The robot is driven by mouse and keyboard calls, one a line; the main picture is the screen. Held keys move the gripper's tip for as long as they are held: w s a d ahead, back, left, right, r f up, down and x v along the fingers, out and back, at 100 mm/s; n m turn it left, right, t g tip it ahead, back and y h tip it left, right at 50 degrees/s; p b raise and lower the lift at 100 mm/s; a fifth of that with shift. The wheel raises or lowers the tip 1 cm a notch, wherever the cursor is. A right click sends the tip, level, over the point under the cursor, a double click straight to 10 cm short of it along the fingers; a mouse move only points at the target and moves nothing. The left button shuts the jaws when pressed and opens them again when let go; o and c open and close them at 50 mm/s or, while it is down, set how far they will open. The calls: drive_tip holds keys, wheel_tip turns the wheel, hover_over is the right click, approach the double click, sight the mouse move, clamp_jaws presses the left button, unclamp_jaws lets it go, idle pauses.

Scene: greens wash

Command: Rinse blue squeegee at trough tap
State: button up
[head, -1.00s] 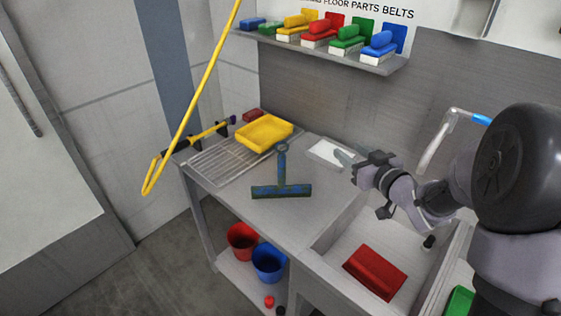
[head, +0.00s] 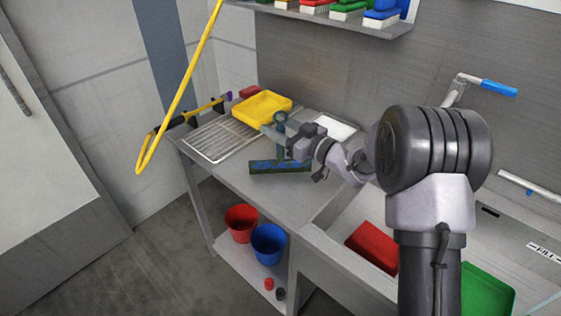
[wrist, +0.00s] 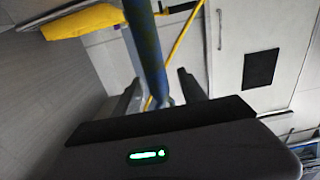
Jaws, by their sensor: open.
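The blue squeegee (head: 280,166), with dark smudges on it, is on the steel counter (head: 240,180), its wide head toward the front edge. My gripper (head: 272,132) is open at its handle. In the wrist view the blue handle (wrist: 148,50) runs between the two spread fingers of my gripper (wrist: 158,92), with a gap seen at the right finger; contact at the left one is unclear. In the head view my gripper hides part of the handle. The tap (head: 456,88) with a blue lever (head: 499,88) stands behind the trough (head: 340,228), partly hidden by my arm.
A yellow tray (head: 261,108) sits by the wire rack (head: 217,137) at the counter's back left. A red block (head: 372,246) and a green item (head: 486,290) are in the trough area. Red (head: 241,222) and blue (head: 268,244) buckets stand on the lower shelf. Brushes line the wall shelf above.

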drive_tip(key=shift+x, duration=0.95)
drive_tip(key=shift+f, duration=0.1)
clamp_jaws()
idle(0.5)
